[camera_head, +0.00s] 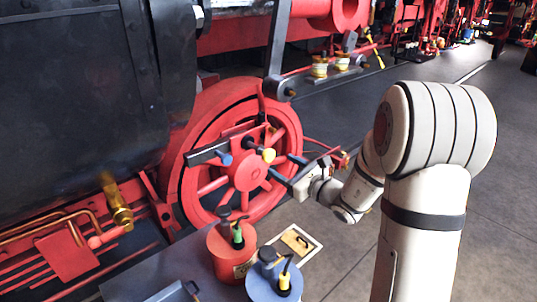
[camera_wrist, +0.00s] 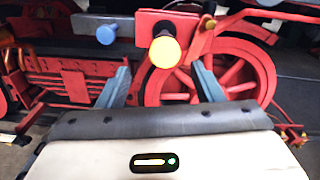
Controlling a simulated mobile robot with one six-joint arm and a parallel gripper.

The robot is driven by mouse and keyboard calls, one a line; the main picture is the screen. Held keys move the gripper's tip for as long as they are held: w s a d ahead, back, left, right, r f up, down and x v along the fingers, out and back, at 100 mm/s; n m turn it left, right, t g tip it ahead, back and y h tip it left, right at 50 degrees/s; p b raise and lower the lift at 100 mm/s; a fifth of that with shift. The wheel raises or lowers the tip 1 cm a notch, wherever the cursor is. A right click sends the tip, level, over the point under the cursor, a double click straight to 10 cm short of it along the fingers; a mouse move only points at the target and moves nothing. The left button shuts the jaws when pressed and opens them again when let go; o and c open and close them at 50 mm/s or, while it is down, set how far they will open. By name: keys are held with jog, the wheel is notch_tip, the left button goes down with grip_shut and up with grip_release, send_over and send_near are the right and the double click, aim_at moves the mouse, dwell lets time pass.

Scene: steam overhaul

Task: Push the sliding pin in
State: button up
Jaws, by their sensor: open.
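A yellow round-ended knob (camera_head: 268,155) sticks out from the red and black rod work in front of a red spoked wheel (camera_head: 245,176). A blue knob (camera_head: 224,159) sits to its left. I cannot tell which of the two is the sliding pin. In the wrist view the yellow knob (camera_wrist: 165,50) is ahead, above and between the finger tips, and the blue knob (camera_wrist: 106,34) is further left. My gripper (camera_head: 280,165) is open and empty, with its two blue-grey fingers (camera_wrist: 161,70) spread wide. It looks close to the yellow knob but apart from it.
A dark bar (camera_head: 207,151) runs beside the knobs. A red oil can (camera_head: 224,262) and a blue can (camera_head: 273,285) stand on a bench below my gripper. A brass valve (camera_head: 117,208) is at left. Open grey floor lies at right.

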aim_at(271, 157)
jog(key=p+x, duration=0.1)
jog(key=x, duration=0.3)
jog(key=p+x, duration=0.1)
jog(key=x, duration=0.2)
jog(key=shift+w, duration=0.5)
jog(key=shift+c, duration=0.5)
